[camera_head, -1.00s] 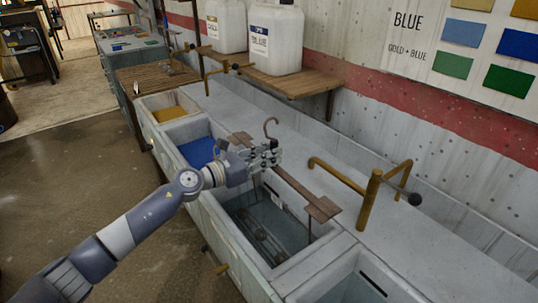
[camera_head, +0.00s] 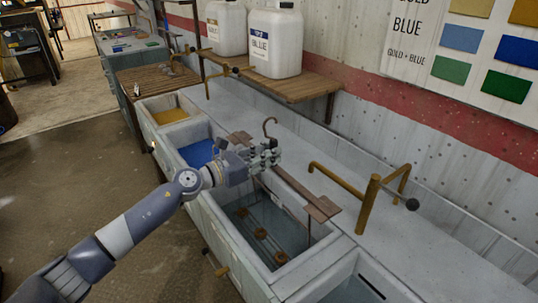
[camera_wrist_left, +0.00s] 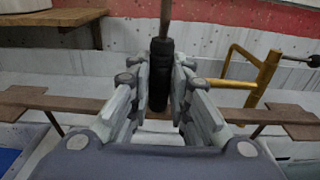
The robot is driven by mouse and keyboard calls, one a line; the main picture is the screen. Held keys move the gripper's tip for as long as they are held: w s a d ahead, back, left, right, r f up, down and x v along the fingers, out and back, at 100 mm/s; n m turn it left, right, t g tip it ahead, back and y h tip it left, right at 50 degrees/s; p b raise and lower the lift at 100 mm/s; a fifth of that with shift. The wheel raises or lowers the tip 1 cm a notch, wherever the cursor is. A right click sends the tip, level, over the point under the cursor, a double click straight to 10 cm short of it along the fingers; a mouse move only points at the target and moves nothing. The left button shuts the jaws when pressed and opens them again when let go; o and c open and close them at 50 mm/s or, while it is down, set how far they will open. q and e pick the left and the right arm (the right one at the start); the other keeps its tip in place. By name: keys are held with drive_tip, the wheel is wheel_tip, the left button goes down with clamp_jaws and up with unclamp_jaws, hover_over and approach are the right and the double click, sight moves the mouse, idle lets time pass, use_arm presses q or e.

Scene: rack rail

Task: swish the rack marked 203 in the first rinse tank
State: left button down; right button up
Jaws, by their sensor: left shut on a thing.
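The rack's brown bar with flat end plates (camera_head: 322,209) spans lengthwise over an open grey tank (camera_head: 292,266). Thin wires hang from it into the tank, and several orange-brown round pieces (camera_head: 260,233) show low inside. I cannot read a number on the rack. Whether the end plates touch the tank rim is unclear. My right gripper is out of view.
A blue-filled tank (camera_head: 198,152) and a yellow-filled tank (camera_head: 171,116) lie beyond, and another tank (camera_head: 352,288) is nearer. A brass tap (camera_head: 370,204) stands on the right ledge. White jugs (camera_head: 275,42) stand on a wooden shelf (camera_head: 300,88).

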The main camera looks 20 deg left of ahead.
use_arm(q)
wheel_tip(320, 180, up, 16)
drive_tip(key=s+a+p, duration=0.1)
drive_tip(key=p, duration=1.2)
drive_tip(key=shift+s+r, duration=0.2)
drive_tip(key=shift+r, duration=0.05)
drive_tip(key=shift+w, duration=0.1)
drive_tip(key=shift+f, duration=0.1)
